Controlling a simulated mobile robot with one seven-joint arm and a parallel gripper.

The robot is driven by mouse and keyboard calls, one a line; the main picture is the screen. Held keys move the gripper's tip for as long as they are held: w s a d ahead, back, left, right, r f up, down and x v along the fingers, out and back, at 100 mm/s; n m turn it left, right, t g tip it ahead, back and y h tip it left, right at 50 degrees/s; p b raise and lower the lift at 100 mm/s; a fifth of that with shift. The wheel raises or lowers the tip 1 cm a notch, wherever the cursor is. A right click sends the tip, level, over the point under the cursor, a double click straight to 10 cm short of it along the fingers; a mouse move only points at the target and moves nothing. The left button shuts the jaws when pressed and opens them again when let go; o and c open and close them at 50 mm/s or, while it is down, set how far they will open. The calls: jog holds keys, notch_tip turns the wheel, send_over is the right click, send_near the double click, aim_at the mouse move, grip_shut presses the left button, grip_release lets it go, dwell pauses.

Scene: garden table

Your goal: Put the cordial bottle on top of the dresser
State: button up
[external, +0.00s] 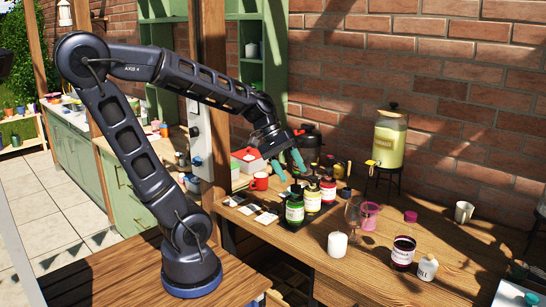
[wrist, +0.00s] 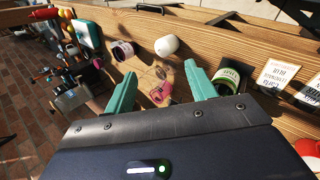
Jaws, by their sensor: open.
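Three labelled bottles stand close together on a dark tray at the left of the table: one green (external: 295,209), one yellow (external: 313,198) and one red (external: 328,190). I cannot tell which is the cordial bottle. My gripper (external: 289,167) is open and empty, with teal fingers pointing down just above and behind the bottles. In the wrist view my gripper (wrist: 160,72) shows its fingers apart; the green bottle (wrist: 230,78) is beside the right finger. The green shelved unit (external: 274,60) behind the wooden post may be the dresser; its top is out of view.
A glass drink dispenser (external: 390,140) stands on a black stand at the back. A white candle (external: 337,243), pink cup (external: 369,216), clear goblet (external: 352,212) and dark jar (external: 402,253) stand right of the bottles. A wooden post (external: 212,100) rises beside my arm.

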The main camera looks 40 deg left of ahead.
aim_at(405, 218)
jog(key=w+d+f+n+t+h, duration=0.1)
jog(key=w+d+n+t+h, duration=0.1)
jog(key=w+d+n+h, duration=0.8)
jog(key=w+d+f+n+t, duration=0.15)
jog(key=d+n, duration=0.55)
jog(key=d, duration=0.9)
jog(key=f, duration=0.2)
jog(key=d+f, duration=0.1)
jog(key=f, duration=0.2)
jog(key=w+f, duration=0.1)
jog(key=f, duration=0.2)
jog(key=shift+d, duration=0.3)
jog(key=shift+x, duration=3)
jog(key=shift+r, duration=0.1)
grip_shut()
